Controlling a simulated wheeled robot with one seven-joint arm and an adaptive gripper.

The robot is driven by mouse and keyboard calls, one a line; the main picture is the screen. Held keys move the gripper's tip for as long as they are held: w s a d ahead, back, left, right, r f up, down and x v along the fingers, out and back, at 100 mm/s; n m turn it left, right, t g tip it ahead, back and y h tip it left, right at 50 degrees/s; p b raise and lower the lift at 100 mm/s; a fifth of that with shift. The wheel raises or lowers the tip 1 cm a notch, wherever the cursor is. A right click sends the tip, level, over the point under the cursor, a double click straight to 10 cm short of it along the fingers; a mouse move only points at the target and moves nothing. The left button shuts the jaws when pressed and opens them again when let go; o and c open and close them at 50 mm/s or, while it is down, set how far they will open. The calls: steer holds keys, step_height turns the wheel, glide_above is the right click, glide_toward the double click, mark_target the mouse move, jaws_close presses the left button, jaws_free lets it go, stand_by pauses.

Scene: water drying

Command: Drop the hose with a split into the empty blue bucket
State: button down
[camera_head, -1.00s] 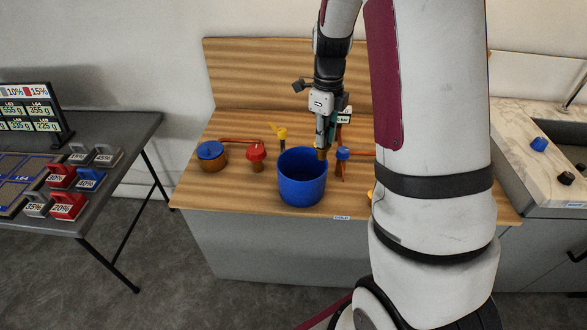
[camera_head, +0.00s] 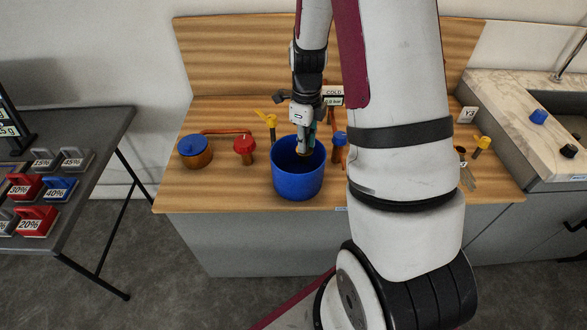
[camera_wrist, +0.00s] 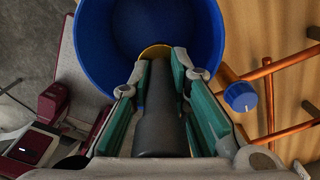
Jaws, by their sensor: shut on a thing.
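The blue bucket (camera_head: 298,182) stands on the wooden counter near its front edge. In the wrist view the bucket (camera_wrist: 95,30) fills the upper middle, and its visible inside is plain blue. My gripper (camera_head: 305,148) points down over the bucket's mouth. In the wrist view my gripper (camera_wrist: 160,75) is shut on a dark grey hose (camera_wrist: 160,115) with a yellowish end ring at its far end. That end reaches over or into the bucket; how deep, I cannot tell. No split shows on the visible side of the hose.
Left of the bucket are a pot with a blue lid (camera_head: 193,150), a red-topped fitting (camera_head: 244,148) and a yellow valve (camera_head: 269,122). A blue knob (camera_wrist: 240,96) and copper pipes (camera_wrist: 285,65) stand close right of the bucket. A sink counter (camera_head: 535,130) is at far right.

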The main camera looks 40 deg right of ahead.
steer(key=shift+f+b, duration=0.35)
steer(key=shift+f, duration=0.75)
steer(key=c, duration=1.4)
jaws_free()
steer(key=shift+c, duration=0.2)
step_height(320, 180, up, 12)
